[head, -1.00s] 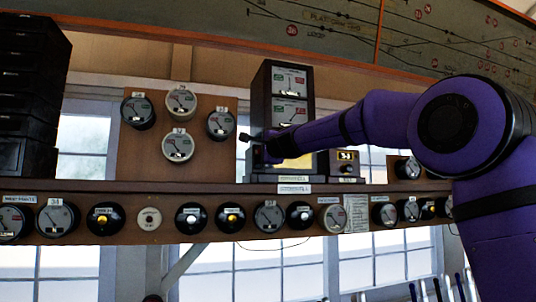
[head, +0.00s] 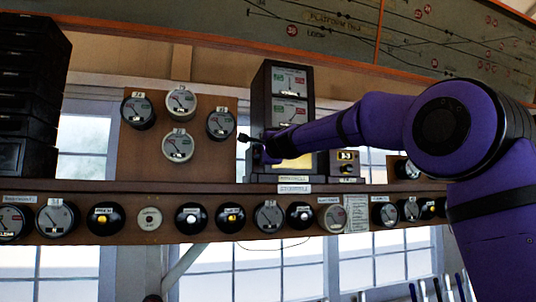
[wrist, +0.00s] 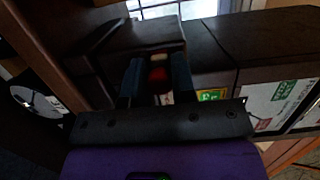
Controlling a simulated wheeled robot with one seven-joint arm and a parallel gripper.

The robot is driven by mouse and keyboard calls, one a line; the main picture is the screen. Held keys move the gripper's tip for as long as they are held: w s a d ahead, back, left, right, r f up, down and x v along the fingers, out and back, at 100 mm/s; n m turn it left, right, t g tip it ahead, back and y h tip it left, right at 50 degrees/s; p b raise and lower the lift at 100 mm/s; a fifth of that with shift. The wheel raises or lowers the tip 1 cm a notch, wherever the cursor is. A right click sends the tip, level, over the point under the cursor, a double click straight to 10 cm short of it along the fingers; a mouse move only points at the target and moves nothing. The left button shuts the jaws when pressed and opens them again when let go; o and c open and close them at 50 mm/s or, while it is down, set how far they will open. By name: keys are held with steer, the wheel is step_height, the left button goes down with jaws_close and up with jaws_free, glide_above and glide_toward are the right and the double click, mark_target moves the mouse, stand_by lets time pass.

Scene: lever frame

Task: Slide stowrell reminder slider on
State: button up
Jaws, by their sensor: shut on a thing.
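The Stowrell instrument (head: 262,95) is a tall dark case with two dials, standing on the wooden shelf in the head view. In the wrist view its dark case (wrist: 205,50) appears turned on its side, with a dial at the right. My gripper (head: 262,150) is at the lower left front of the case; my purple arm hides part of it. In the wrist view my gripper (wrist: 158,78) has its two fingers close around a small part with a red and a pale patch. This part appears to be the reminder slider (wrist: 157,73); its exact position is unclear.
A smaller dark box (head: 347,168) stands just right of the instrument. A wooden panel with several round gauges (head: 150,155) is to the left. More dials and knobs line the shelf front (head: 110,187). A stack of black boxes (head: 30,90) stands far left.

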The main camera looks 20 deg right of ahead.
steer(key=shift+d, duration=2.5)
steer(key=o, duration=1.5)
steer(key=shift+a, duration=0.1)
steer(key=shift+o, duration=0.2)
steer(key=shift+a, duration=0.1)
steer(key=shift+s, duration=0.1)
